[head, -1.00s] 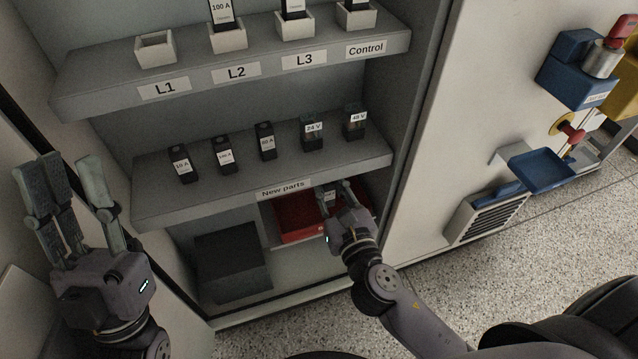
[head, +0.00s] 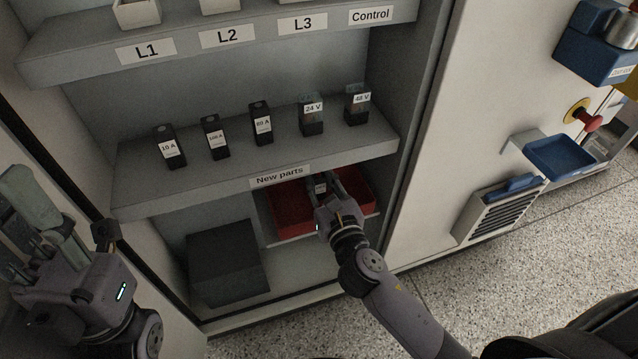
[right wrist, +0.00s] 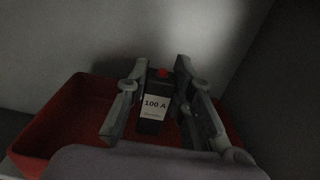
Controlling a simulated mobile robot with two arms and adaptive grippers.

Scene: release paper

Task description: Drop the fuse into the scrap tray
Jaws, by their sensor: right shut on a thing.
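The fuse (right wrist: 154,108) is a black block with a white "100 A" label and a red spot on top. My right gripper (head: 325,185) is shut on it, with fingers on both sides in the right wrist view (right wrist: 160,100). The fuse also shows small between the fingers in the head view (head: 320,188). The red scrap tray (head: 288,212) lies under the "New parts" shelf, and the fuse is over or inside it; the exact height is unclear. The tray also shows in the right wrist view (right wrist: 50,125). My left gripper (head: 70,225) is empty, its fingers apart, at the left edge.
The "New parts" shelf (head: 200,190) above the tray carries several fuses. A dark box (head: 228,262) stands left of the tray. The cabinet's right wall (head: 420,120) is close by. A blue tray (head: 560,157) is mounted outside on the right.

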